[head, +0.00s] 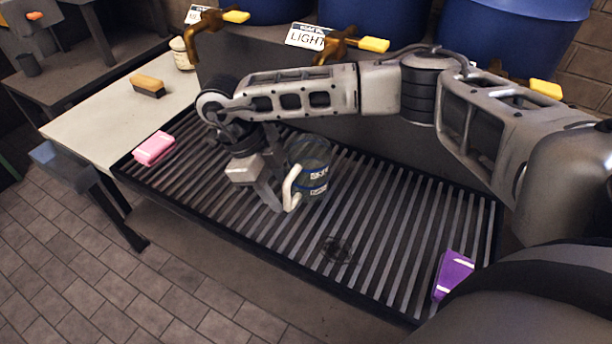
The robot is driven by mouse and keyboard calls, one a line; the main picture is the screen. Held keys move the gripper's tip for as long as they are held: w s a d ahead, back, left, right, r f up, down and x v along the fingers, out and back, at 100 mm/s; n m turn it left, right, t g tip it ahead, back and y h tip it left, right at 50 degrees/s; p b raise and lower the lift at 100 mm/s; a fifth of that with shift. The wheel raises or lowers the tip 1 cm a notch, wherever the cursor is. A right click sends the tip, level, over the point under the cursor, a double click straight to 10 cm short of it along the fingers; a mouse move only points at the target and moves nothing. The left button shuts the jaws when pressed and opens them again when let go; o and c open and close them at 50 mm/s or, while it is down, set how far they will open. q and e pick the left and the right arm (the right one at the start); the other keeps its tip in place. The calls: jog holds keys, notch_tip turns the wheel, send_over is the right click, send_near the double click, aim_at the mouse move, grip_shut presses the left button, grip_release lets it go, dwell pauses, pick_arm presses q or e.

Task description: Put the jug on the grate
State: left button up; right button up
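The jug (314,163) is a dark, bluish see-through vessel with a printed label and a pale handle (290,190) on its left side. It is about upright over the slatted metal grate (390,215), near the grate's middle. I cannot tell whether its base touches the slats. My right gripper (279,197) reaches down from the left of the jug, with its fingers at the handle. The fingertips are partly hidden by the handle, so I cannot tell whether they are closed on it. I do not see my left gripper.
A pink block (153,149) lies at the grate's left end and a purple object (453,274) at its right end. A brown brush or block (148,86) and a pale jar (181,53) are on the light bench top (95,125). Blue barrels (375,18) with taps stand behind.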

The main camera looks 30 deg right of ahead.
jog(key=shift+x, duration=1.4)
grip_shut()
jog(key=shift+r, duration=0.1)
